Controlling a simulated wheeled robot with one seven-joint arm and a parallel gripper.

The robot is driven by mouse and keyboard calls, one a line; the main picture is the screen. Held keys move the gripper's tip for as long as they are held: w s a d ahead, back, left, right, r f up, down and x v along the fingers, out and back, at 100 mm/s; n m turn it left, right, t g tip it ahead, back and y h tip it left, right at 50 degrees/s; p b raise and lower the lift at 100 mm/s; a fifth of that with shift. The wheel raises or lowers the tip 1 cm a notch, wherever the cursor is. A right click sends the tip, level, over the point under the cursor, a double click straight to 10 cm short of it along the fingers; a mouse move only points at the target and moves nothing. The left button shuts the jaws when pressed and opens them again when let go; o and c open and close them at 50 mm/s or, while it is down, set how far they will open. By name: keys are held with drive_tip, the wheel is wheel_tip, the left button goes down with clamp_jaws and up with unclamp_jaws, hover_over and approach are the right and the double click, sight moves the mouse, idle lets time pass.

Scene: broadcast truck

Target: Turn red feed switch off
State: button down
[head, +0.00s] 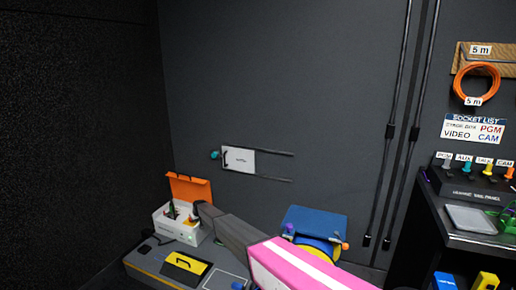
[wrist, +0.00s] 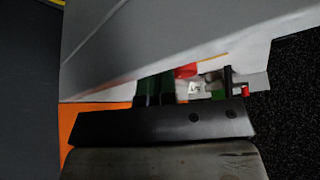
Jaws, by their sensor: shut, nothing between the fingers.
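A white box (head: 174,230) with a raised orange lid (head: 188,187) stands at the back left of the bench in the head view. Small dark and green parts show inside it, and a green light on its front. My gripper (head: 198,208) is shut and empty at the box's right side, by the lid. In the wrist view a dark finger (wrist: 150,126) crosses the frame. Beyond it are a small red part (wrist: 187,71), a dark green part (wrist: 154,88) and a tiny red-tipped part (wrist: 246,90). I cannot tell which is the red feed switch, its position, or whether I touch it.
A yellow-and-black panel (head: 186,267) lies on the bench in front of the box. A blue case (head: 314,222) stands behind my arm. A dark rack (head: 468,188) with coloured plugs is at the right. The wall above the box is mostly clear.

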drive_tip(key=shift+s+d+f, duration=0.15)
drive_tip(key=shift+f, duration=0.15)
drive_tip(key=shift+r, duration=3.2)
